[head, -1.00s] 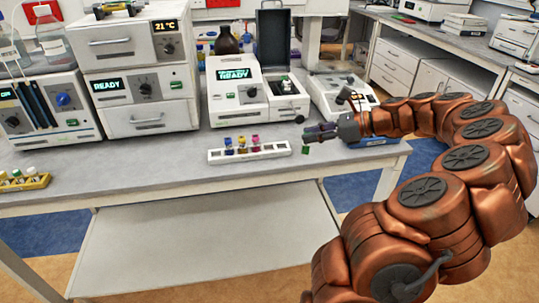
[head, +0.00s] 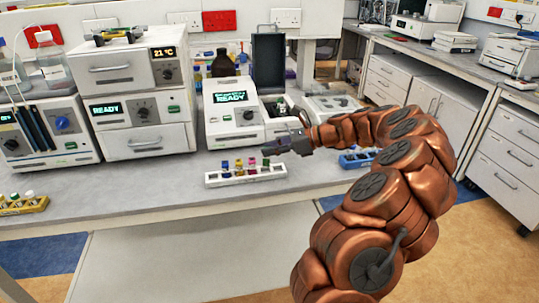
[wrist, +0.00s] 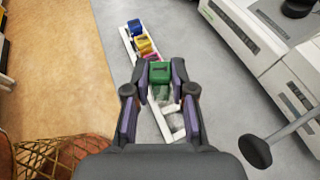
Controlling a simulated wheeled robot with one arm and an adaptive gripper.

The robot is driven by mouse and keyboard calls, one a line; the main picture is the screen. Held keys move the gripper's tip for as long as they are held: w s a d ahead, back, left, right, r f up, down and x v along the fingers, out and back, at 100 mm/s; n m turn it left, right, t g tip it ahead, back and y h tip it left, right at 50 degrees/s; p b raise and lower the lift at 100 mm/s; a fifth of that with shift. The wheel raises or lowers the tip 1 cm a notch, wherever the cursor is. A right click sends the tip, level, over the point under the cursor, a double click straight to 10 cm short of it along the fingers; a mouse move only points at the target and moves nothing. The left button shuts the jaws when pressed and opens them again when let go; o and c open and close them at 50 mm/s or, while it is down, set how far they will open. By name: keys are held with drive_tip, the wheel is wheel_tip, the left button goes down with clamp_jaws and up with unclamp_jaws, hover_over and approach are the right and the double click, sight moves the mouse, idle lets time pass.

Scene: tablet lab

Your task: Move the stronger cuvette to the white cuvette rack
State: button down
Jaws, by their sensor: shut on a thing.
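My gripper (head: 270,148) is shut on a green-capped cuvette (wrist: 160,73), which also shows just under the fingertips in the head view (head: 266,163). The gripper is over the right part of the white cuvette rack (head: 215,180), which also shows in the wrist view (wrist: 180,136). Blue (wrist: 135,26), yellow (wrist: 144,45) and magenta (wrist: 152,57) capped cuvettes stand in the rack in a row beyond the green one. The lower part of the green cuvette is blurred, and I cannot tell whether it is inside a slot.
A photometer (head: 232,120) reading READY stands behind the rack, its dark lid (head: 268,62) raised. A blue rack (head: 357,159) lies to the right behind my arm. A yellow rack (head: 22,207) is at the far left. The bench front (head: 140,205) is clear.

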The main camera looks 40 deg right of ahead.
sight(269, 158)
drive_tip(key=shift+w+a+f, duration=0.1)
drive_tip(key=shift+w, duration=0.4)
drive_tip(key=shift+s+a+f+p, duration=0.1)
drive_tip(key=shift+f+p, duration=0.25)
drive_tip(key=shift+f, duration=1.45)
drive_tip(key=c, duration=1)
unclamp_jaws()
drive_tip(key=shift+r, duration=0.1)
drive_tip(key=b+v, duration=0.2)
drive_tip(key=v, duration=1)
